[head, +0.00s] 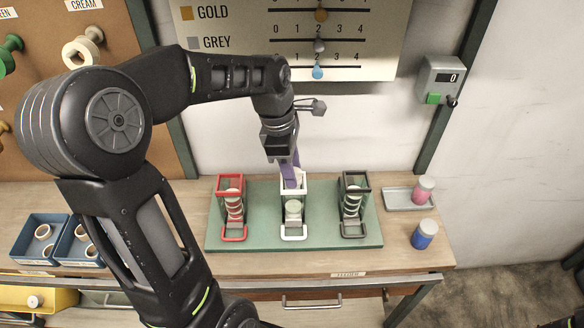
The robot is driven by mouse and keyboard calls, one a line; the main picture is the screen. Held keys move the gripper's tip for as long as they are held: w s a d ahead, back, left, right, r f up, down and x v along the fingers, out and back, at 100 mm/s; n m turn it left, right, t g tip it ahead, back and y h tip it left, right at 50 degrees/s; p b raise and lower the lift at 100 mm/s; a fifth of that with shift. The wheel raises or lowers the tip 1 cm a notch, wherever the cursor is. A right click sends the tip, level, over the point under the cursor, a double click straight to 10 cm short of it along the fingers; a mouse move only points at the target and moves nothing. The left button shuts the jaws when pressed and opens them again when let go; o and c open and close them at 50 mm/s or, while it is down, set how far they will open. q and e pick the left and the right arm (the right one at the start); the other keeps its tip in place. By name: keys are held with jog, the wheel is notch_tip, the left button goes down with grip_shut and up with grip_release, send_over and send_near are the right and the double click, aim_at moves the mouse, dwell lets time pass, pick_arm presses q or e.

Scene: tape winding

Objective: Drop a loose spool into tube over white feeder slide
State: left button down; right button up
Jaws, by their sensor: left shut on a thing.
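The white feeder slide (293,231) stands in the middle of the green base, with an upright tube (304,185) above it. A pale spool (293,207) shows low in this tube. My left gripper (291,178) points down at the tube's top opening, its purple fingers shut on a small spool that is mostly hidden between the fingers and the rim. I cannot tell whether the held spool is inside the rim or just above it. Loose spools (43,231) lie in the blue trays (22,248) at the left. My right gripper is not in view.
A red feeder (232,238) and a black feeder (354,235) with stacked spools flank the white one. A grey tray (398,201) with a pink-labelled jar (424,189) and a blue jar (424,234) stand at right.

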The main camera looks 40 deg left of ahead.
pick_arm(q)
jog(key=c, duration=0.8)
grip_release()
jog(key=shift+c, duration=0.2)
jog(key=shift+r, duration=0.1)
jog(key=r, duration=0.2)
jog(key=a+r, duration=0.1)
jog(key=r, duration=0.4)
jog(key=shift+s+a+r+b, duration=0.15)
jog(key=shift+s+r+b, duration=0.1)
jog(key=shift+s+b, duration=0.15)
